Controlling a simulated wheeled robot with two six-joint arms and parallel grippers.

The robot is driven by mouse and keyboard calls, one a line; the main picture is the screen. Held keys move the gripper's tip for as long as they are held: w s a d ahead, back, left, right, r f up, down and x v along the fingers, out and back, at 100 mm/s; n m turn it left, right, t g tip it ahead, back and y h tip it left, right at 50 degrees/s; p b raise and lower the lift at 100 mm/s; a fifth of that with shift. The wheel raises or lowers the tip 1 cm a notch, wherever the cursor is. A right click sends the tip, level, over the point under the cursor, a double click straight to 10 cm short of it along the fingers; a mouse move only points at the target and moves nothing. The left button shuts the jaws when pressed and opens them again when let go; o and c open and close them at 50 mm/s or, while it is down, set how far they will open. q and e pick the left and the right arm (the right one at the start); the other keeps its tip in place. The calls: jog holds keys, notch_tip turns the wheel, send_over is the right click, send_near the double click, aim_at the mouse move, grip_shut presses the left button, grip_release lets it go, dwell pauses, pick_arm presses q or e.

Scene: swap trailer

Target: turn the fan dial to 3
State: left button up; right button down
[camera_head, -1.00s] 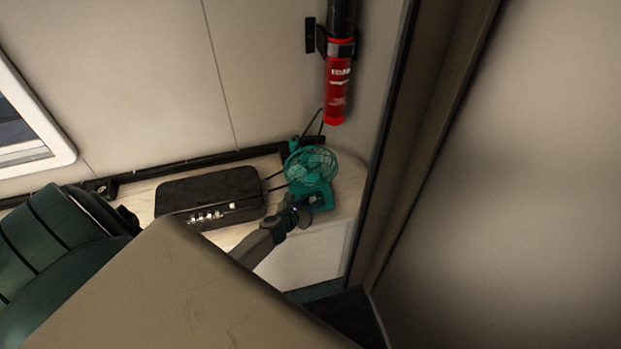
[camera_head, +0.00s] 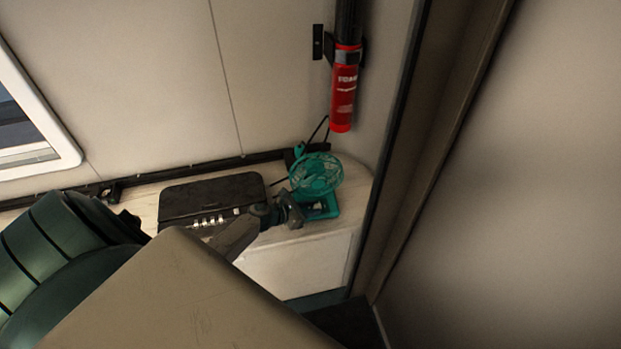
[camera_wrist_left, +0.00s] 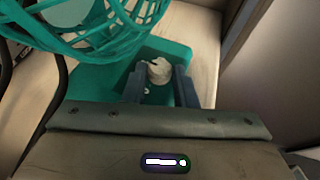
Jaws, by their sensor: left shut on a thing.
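The teal fan (camera_head: 316,174) with a round wire cage stands on the right end of the counter. Its cage also shows at the upper left of the left wrist view (camera_wrist_left: 95,25). The pale round dial (camera_wrist_left: 158,70) sits on the fan's teal base (camera_wrist_left: 172,52). My left gripper (camera_head: 306,208) is at the front of that base. In the left wrist view its two dark fingers (camera_wrist_left: 160,84) are on either side of the dial, shut on it. The dial's markings cannot be read. My right gripper is not in view.
A black case (camera_head: 210,197) with several light knobs or dials on its front lies on the counter (camera_head: 150,200), left of the fan. A red fire extinguisher (camera_head: 344,95) hangs on the wall above the fan. A door frame (camera_head: 420,150) stands to the right.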

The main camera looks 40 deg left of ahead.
pick_arm(q)
jog(key=o, duration=1)
jog(key=shift+d, duration=0.1)
jog(key=shift+s, duration=0.1)
jog(key=b+v, duration=0.2)
jog(key=v, duration=0.7)
jog(key=shift+s+a+r, duration=0.1)
jog(key=shift+s+a, duration=0.1)
jog(key=shift+a, duration=0.05)
jog(key=shift+s+a+r, duration=0.15)
jog(key=shift+s+r, duration=0.15)
jog(key=shift+s, duration=0.1)
